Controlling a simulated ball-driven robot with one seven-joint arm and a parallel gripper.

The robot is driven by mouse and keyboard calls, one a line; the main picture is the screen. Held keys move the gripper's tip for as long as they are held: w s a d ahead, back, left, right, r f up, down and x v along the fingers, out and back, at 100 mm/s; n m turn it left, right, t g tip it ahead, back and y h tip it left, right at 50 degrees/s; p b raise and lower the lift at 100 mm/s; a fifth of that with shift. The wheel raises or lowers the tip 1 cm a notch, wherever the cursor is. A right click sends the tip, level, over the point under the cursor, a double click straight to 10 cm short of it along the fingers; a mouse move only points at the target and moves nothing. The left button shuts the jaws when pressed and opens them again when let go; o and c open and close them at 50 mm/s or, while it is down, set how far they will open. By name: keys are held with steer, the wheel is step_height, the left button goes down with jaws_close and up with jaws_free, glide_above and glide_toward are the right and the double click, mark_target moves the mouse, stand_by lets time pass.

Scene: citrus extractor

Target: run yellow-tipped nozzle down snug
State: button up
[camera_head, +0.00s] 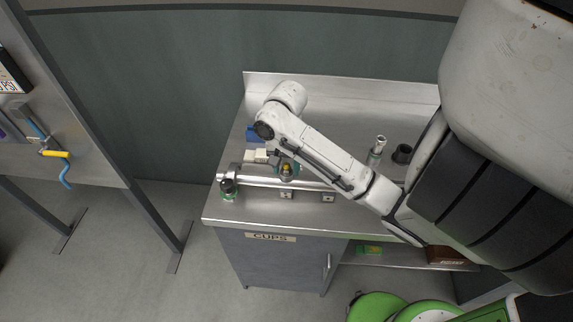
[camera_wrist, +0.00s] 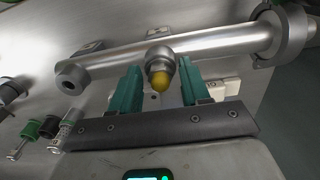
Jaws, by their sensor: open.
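The yellow-tipped nozzle (camera_wrist: 160,80) has a grey metal collar and sits on the side of a horizontal steel pipe (camera_wrist: 115,57). My gripper (camera_wrist: 160,66) is open, with one green finger on each side of the nozzle and a visible gap to it on both sides. In the head view the yellow tip (camera_head: 287,168) shows beside the pipe (camera_head: 255,181), with my gripper (camera_head: 287,165) around it under my bent arm. The nozzle's seat at the pipe is partly hidden, so I cannot tell how tight it is.
A clamp collar (camera_wrist: 292,32) rings the pipe's right end in the wrist view. Loose fittings, one with a green ring (camera_wrist: 49,127), lie at left. In the head view, a clear cylinder (camera_head: 376,150) and dark cup (camera_head: 402,154) stand right of my arm. The back of the steel bench (camera_head: 350,100) is clear.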

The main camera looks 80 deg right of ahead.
steer(key=shift+n, duration=0.6)
steer(key=shift+n, duration=0.9)
steer(key=shift+n, duration=0.8)
steer(key=shift+c, duration=0.3)
steer(key=c, duration=0.4)
steer(key=shift+m, duration=0.9)
steer(key=shift+c, duration=0.3)
